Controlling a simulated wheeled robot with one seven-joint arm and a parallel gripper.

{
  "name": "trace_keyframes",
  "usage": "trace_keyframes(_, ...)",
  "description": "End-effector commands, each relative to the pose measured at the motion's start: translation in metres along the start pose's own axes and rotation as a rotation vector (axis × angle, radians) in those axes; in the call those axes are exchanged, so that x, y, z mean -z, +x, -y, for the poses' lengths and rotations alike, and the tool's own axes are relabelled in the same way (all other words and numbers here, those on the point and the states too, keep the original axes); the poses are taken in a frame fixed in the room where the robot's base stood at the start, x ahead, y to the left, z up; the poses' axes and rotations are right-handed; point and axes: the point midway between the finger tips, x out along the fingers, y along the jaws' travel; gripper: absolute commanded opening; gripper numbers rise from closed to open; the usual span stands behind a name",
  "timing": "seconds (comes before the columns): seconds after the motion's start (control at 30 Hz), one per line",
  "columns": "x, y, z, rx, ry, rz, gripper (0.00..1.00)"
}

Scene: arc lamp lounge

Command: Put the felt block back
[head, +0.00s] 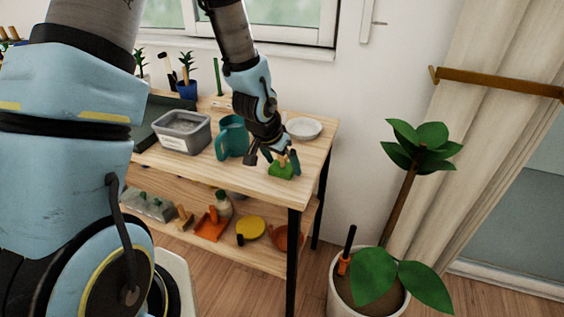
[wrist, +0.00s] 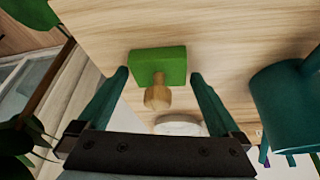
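The felt block, a green block (head: 280,172) with a wooden knob, sits on the wooden top of the bench near its front right edge. In the wrist view the green block (wrist: 158,62) lies between the fingertips, with its round wooden knob (wrist: 157,98) pointing toward my gripper. My gripper (wrist: 160,76) is open, one teal finger on each side of the block, with a visible gap on both sides. In the head view my gripper (head: 273,163) is low over the block and partly hides it.
A teal watering can (head: 231,138) stands just left of my gripper, with a grey bin (head: 183,131) beyond it. A white plate (head: 304,128) lies behind the block. The lower shelf holds a yellow disc (head: 250,229) and an orange dustpan (head: 211,226). A potted plant (head: 370,290) stands right.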

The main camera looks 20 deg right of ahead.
Motion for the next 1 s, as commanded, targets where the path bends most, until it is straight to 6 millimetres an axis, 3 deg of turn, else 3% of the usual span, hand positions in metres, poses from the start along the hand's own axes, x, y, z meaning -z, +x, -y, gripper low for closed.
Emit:
trace_keyframes(0.27,0.003,-0.017,0.001,0.001,-0.002,-0.005,1.0)
trace_keyframes(0.7,0.003,-0.104,0.002,0.002,-0.003,-0.003,1.0)
trace_keyframes(1.0,0.001,-0.122,0.0,0.0,-0.001,0.0,1.0)
